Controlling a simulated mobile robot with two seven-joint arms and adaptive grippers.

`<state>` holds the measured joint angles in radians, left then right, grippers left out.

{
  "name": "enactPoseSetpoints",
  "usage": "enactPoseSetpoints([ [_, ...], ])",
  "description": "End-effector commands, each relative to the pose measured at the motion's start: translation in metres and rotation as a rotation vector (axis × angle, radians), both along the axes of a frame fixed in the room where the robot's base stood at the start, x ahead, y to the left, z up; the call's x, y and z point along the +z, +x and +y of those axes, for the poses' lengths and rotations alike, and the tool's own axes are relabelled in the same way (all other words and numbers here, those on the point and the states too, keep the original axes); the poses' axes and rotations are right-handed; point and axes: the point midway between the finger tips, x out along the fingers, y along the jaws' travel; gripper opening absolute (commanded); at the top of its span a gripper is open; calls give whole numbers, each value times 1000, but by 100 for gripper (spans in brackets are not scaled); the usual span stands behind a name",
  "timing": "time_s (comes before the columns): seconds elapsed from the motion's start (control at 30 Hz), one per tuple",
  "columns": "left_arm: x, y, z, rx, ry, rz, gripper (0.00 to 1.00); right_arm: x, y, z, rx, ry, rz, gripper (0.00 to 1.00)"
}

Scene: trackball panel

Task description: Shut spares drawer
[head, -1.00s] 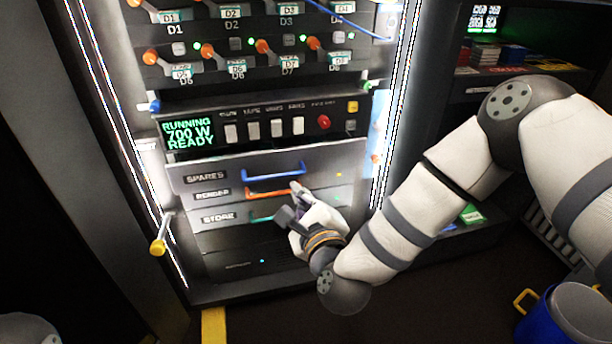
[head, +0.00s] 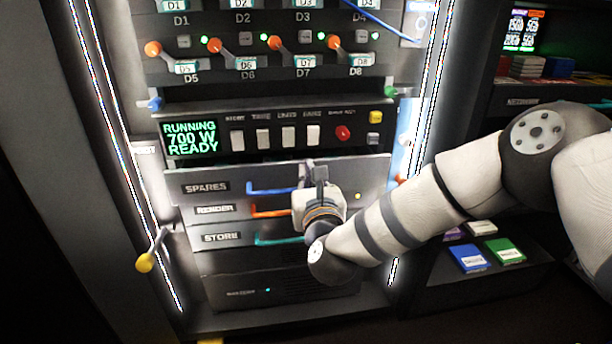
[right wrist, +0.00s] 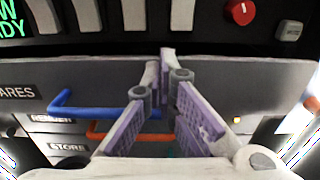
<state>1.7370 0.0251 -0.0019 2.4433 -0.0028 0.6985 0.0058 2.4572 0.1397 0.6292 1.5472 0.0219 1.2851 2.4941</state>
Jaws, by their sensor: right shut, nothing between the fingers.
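The spares drawer (head: 352,180) is the top grey drawer, marked SPARES, with a blue bar handle (head: 268,191). Its front is wider than the drawers below and appears to stand out from the cabinet. In the right wrist view, the drawer front (right wrist: 255,88) fills the middle, with the blue handle (right wrist: 85,111) at left. My right gripper (head: 318,172) is shut and empty in front of the drawer, right of the handle's middle. Its fingertips (right wrist: 167,62) overlap the front's upper edge; I cannot tell whether they touch. The gripper hides the handle's right end. My left gripper is not in view.
Below are the render drawer with an orange handle (head: 268,213) and the store drawer with a teal handle (head: 275,240). A yellow-knobbed lever (head: 146,262) sticks out at left. A shelf (head: 500,270) stands at right.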

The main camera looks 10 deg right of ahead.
Motion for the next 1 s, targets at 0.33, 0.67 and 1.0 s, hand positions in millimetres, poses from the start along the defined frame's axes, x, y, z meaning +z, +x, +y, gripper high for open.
enactPoseSetpoints([
  [0.33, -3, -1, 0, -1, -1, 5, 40, 0, 12, 0, 1, -1, 1, 0],
  [0.67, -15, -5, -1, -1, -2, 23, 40, -6, 31, -1, -2, 3, 3, 0],
  [1.0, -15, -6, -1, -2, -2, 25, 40, 0, 37, 0, 0, -1, 0, 0],
])
